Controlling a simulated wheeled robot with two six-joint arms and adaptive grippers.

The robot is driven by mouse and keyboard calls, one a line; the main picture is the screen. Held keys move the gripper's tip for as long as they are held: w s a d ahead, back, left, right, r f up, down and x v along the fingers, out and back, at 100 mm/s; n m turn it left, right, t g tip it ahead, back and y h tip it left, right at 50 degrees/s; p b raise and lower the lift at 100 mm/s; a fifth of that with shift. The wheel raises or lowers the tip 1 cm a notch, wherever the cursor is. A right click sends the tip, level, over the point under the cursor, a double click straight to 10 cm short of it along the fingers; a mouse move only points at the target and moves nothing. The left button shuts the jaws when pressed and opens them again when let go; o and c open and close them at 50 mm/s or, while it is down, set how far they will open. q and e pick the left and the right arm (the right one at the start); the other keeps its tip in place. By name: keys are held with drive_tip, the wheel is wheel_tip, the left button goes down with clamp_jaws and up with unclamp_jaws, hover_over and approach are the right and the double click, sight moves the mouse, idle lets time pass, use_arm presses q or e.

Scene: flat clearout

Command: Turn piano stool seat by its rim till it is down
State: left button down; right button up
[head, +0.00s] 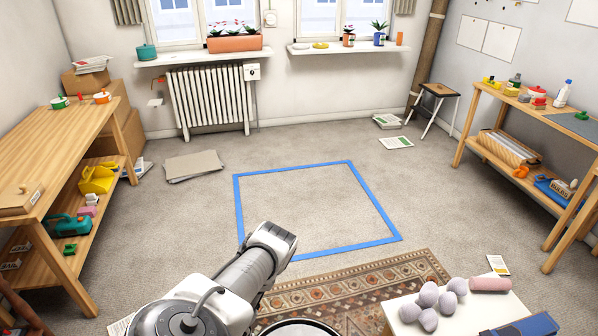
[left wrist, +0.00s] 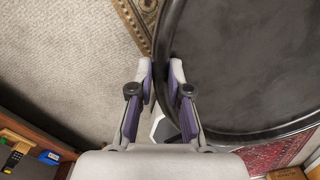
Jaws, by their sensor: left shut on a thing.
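The piano stool seat (left wrist: 245,60) is a round, dark disc with a raised rim, filling the right of the left wrist view. In the head view only the far edge of the seat (head: 300,322) shows at the bottom. My left gripper (left wrist: 161,72) is shut on the seat's rim, one finger on each side of it. In the head view my left arm reaches in from the bottom and its fingers are hidden. The stool's legs and screw are mostly hidden. My right gripper is in neither view.
A patterned rug (head: 345,290) lies around the stool. A white table (head: 400,325) with several grey-purple lumps stands close at right. A blue tape square (head: 318,166) marks clear carpet ahead. Wooden benches stand at left (head: 75,150) and right (head: 490,100).

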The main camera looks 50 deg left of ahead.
use_arm(q)
drive_tip(key=shift+w+a+f+m, duration=0.1)
drive_tip(key=shift+w+a+m, duration=0.25)
drive_tip(key=shift+w+m, duration=0.35)
drive_tip(key=shift+w+a+m, duration=0.3)
drive_tip(key=shift+w+m, duration=0.1)
drive_tip(key=shift+w, duration=0.6)
drive_tip(key=shift+w+a+b, duration=0.15)
drive_tip(key=shift+w+b, duration=0.15)
drive_tip(key=shift+b, duration=0.05)
drive_tip(key=c, duration=1.5)
unclamp_jaws()
drive_tip(key=shift+w+a+m, duration=0.1)
drive_tip(key=shift+m, duration=0.2)
drive_tip(key=o, duration=0.8)
drive_tip(key=shift+s+a+r, duration=0.1)
drive_tip(key=shift+s+r, duration=0.1)
wheel_tip(320, 180, up, 7)
drive_tip(key=p, duration=0.7)
drive_tip(key=shift+s+f+p, duration=0.1)
drive_tip(key=shift+p, duration=0.25)
